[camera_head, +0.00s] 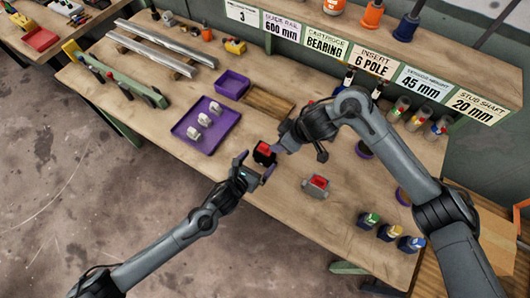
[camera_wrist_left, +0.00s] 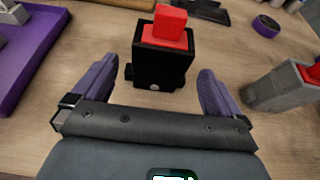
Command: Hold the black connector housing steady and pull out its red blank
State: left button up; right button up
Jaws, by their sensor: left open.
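The black connector housing (camera_head: 263,158) stands upright on the wooden bench, with the red blank (camera_head: 263,148) in its top. In the left wrist view the housing (camera_wrist_left: 160,65) is just ahead of my left fingers, roughly between their tips, and the red blank (camera_wrist_left: 167,25) sticks up out of it. My left gripper (camera_head: 254,167) is open, one finger on either side of the housing's near side, with visible gaps. My right gripper (camera_head: 283,143) is close by the housing on its right, partly hidden by its own wrist; its jaws do not show clearly.
A grey housing with a red insert (camera_head: 316,187) stands to the right. A purple tray (camera_head: 183,133) with several pale parts and a purple bin (camera_head: 232,85) lie left and behind. Several dark bottles (camera_head: 389,233) stand at the front right. A labelled shelf (camera_head: 430,85) bounds the back.

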aim_at(267, 151)
pick_arm(q)
jog(key=shift+x, duration=3.8)
jog(key=c, duration=1.2)
jog(key=shift+c, duration=0.2)
pick_arm(e)
jog(key=shift+o, duration=0.4)
